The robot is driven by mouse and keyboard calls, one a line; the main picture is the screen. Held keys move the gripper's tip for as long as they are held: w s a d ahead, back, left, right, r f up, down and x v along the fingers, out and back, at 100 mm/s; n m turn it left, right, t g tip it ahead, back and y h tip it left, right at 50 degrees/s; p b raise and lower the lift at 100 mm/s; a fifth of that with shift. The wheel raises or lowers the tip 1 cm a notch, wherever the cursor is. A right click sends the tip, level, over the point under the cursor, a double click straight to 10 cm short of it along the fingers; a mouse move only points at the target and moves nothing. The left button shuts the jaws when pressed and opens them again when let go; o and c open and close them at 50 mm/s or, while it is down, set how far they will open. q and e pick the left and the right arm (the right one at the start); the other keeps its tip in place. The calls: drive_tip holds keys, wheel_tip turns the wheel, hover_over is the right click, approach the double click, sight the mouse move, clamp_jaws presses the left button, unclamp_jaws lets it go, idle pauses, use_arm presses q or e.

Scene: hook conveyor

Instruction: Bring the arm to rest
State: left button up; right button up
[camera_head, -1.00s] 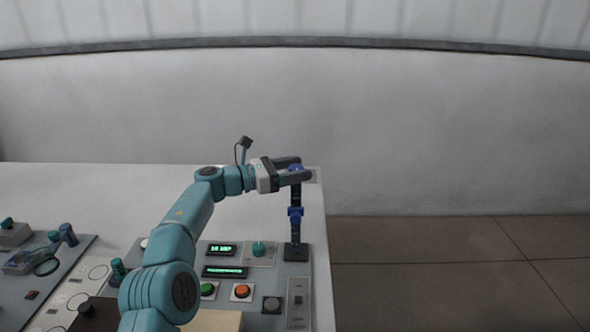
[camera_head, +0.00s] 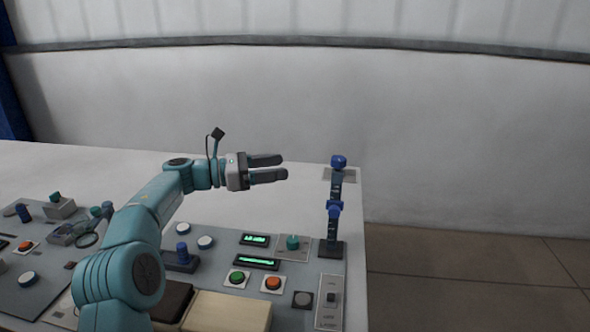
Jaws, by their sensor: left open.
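My left arm comes in from the lower left and reaches over the white table. Its gripper (camera_head: 284,167) is open and empty, with its two dark fingers apart and pointing right. To the right of the fingertips stands an upright dark post with blue parts (camera_head: 334,208) and a round blue knob (camera_head: 338,161) on top. A clear gap lies between the fingertips and the knob. My right gripper is not in view.
A grey control panel (camera_head: 210,262) carries green displays, a green button (camera_head: 237,277), an orange button (camera_head: 273,283) and a teal knob (camera_head: 292,242). A beige block (camera_head: 228,312) lies in front. More controls are at left. The table's right edge is just beyond the post.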

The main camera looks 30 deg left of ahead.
use_arm(q)
drive_tip(key=shift+s+a, duration=0.25)
drive_tip(key=shift+a, duration=0.05)
